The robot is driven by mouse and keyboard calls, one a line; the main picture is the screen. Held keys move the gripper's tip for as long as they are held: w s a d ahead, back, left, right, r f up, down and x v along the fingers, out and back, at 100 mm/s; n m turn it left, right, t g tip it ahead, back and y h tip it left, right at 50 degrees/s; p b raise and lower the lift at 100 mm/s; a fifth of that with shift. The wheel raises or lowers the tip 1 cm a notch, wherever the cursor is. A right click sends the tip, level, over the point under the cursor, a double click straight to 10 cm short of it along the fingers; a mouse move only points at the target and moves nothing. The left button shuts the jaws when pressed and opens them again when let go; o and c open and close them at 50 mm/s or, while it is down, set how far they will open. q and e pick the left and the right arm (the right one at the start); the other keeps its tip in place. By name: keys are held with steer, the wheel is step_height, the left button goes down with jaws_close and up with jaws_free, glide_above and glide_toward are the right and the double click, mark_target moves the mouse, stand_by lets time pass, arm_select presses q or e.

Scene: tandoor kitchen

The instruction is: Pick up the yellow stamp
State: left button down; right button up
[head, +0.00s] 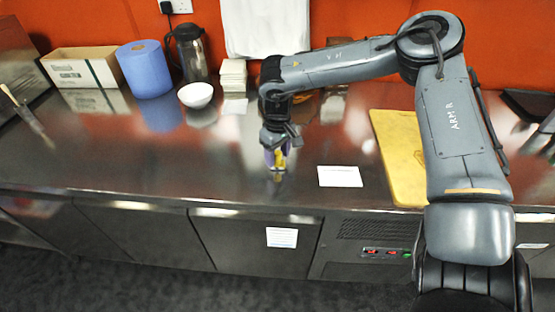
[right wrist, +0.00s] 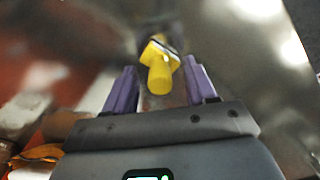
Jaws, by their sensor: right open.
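The yellow stamp (head: 280,160) stands on the steel counter, partly hidden behind my right gripper (head: 275,158) in the head view. In the right wrist view the stamp (right wrist: 160,68) shows a round yellow handle on a wider yellow base with a dark edge. My right gripper (right wrist: 161,88) is open, with its purple fingers apart on either side of the stamp's handle. I cannot tell whether either finger touches it. My left gripper is not in view.
A white card (head: 340,176) and a yellow board (head: 398,150) lie right of the stamp. A white bowl (head: 196,95), a steel jug (head: 190,52), a blue roll (head: 145,69) and a cardboard box (head: 85,68) stand at the back left. The counter's left middle is clear.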

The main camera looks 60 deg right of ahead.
steer(key=shift+f, duration=0.15)
jaws_close()
stand_by(0.4)
step_height(320, 180, up, 18)
steer(key=b, duration=0.2)
step_height(320, 180, up, 10)
steer(key=p, duration=0.4)
glide_above(277, 152)
steer(key=shift+s, duration=0.1)
